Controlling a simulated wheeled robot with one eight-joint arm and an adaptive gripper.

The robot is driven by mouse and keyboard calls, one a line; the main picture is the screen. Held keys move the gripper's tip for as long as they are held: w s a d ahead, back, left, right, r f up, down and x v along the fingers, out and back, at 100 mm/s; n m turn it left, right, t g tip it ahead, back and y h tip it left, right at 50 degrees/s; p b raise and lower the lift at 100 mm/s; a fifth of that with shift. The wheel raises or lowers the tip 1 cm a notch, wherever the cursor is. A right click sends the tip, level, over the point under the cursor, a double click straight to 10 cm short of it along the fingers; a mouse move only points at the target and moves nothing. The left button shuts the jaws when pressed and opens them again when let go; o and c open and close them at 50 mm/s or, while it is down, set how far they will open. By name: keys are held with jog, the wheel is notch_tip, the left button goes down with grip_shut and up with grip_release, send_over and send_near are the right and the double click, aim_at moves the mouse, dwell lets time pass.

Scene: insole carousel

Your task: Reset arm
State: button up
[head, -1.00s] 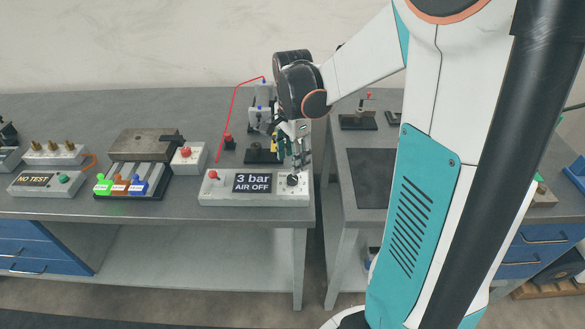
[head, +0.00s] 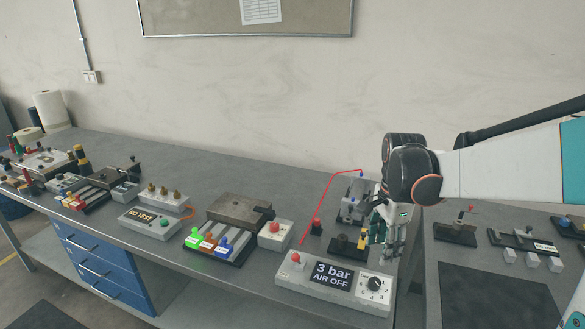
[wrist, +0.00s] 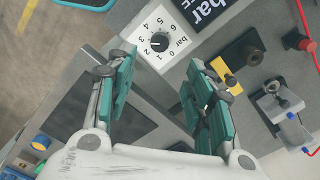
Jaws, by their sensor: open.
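My gripper (head: 388,250) hangs at the end of my arm, just behind the grey pressure box (head: 291,280) in the head view. In the wrist view its teal-padded fingers (wrist: 166,100) are spread apart with nothing between them. The box carries a black dial (head: 374,284), a red button (head: 296,258) and a display (head: 331,275) reading "3 bar AIR OFF". The dial also shows beyond the fingers in the wrist view (wrist: 159,41), apart from them.
A dark mat (head: 495,295) lies on the right bench, past a gap.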

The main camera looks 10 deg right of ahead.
jog(key=a+r+n+t, duration=0.4)
jog(key=a+r+n, duration=0.3)
jog(key=a+n, duration=0.15)
jog(key=s+a+f+n+t, duration=0.1)
jog(key=s+a+n, duration=0.1)
jog(key=s+n, duration=0.2)
jog(key=s+a+f+n+t, duration=0.1)
jog(key=s+a+n+t, duration=0.1)
jog(key=s+n, duration=0.3)
jog(key=s+a, duration=0.1)
jog(key=s, duration=0.3)
jog(key=shift+a+f, duration=0.2)
jog(key=shift+a, duration=0.15)
jog(key=shift+n, duration=0.25)
